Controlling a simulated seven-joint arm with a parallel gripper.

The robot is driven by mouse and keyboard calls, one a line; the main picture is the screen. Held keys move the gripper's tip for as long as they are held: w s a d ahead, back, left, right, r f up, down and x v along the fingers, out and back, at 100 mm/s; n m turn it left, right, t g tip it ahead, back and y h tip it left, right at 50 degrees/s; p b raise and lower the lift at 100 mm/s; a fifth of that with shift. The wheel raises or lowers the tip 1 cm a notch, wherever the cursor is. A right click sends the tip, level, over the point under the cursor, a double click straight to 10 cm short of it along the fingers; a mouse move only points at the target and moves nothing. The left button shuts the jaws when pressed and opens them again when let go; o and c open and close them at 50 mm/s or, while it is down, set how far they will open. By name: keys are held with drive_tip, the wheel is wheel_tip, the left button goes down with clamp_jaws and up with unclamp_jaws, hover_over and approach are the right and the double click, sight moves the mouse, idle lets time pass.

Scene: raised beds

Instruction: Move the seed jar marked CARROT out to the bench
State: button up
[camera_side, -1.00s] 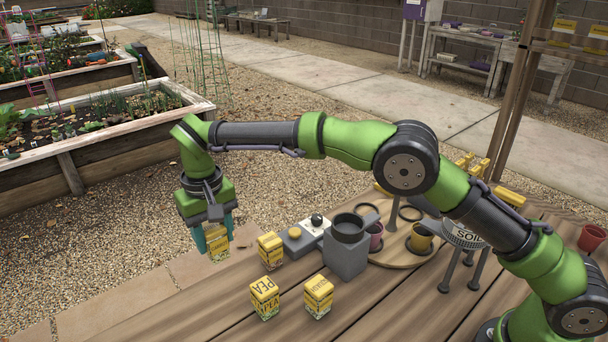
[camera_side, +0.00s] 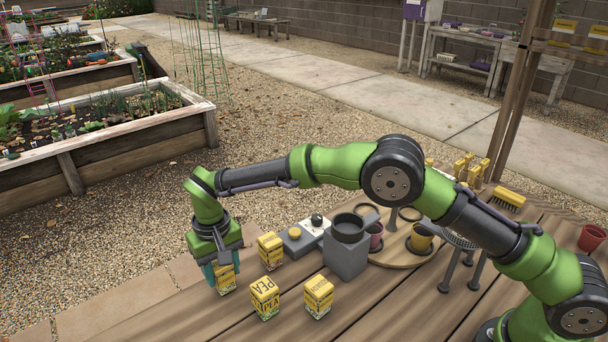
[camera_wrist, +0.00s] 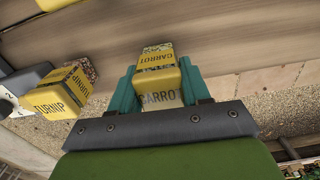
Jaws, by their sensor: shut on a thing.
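The yellow seed jar marked CARROT (camera_wrist: 158,82) is between the teal fingers of my gripper (camera_wrist: 157,90) in the wrist view. In the side view the held jar (camera_side: 227,281) is partly hidden by the fingers of my gripper (camera_side: 222,273). My gripper is shut on it, pointing down at the left end of the wooden bench (camera_side: 190,318). The jar looks upright and low over the bench; I cannot tell whether its base touches the planks.
A jar marked TURNIP (camera_wrist: 58,98) stands close to the held jar; a PEA jar (camera_side: 265,298) and another yellow jar (camera_side: 318,296) stand nearer the front. A grey container (camera_side: 346,255), a switch box (camera_side: 305,235) and a round wooden board (camera_side: 385,258) lie to the right.

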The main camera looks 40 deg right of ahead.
drive_tip(key=o, duration=1.1)
drive_tip(key=shift+f, duration=0.15)
wheel_tip(320, 180, up, 12)
drive_tip(key=r, duration=0.1)
drive_tip(key=s+d+r+m+t+y, duration=0.1)
drive_tip(key=s+d+r, duration=0.3)
drive_tip(key=d+r, duration=0.25)
drive_tip(key=s+d+r+t+y, duration=0.1)
drive_tip(key=s+d+r+t, duration=0.1)
drive_tip(key=s+d+r, duration=0.35)
drive_tip(key=s+d+f+m+t, duration=0.1)
drive_tip(key=s+d, duration=0.3)
drive_tip(key=s, duration=0.1)
drive_tip(key=s+d+f+t, duration=0.1)
drive_tip(key=s+d, duration=0.4)
drive_tip(key=s, duration=0.1)
drive_tip(key=s+d+f+m+t, duration=0.1)
drive_tip(key=s+d+t, duration=0.1)
drive_tip(key=s+d, duration=0.2)
drive_tip(key=shift+s+d+f+m, duration=0.3)
drive_tip(key=shift+s+d, duration=0.05)
drive_tip(key=shift+s, duration=0.35)
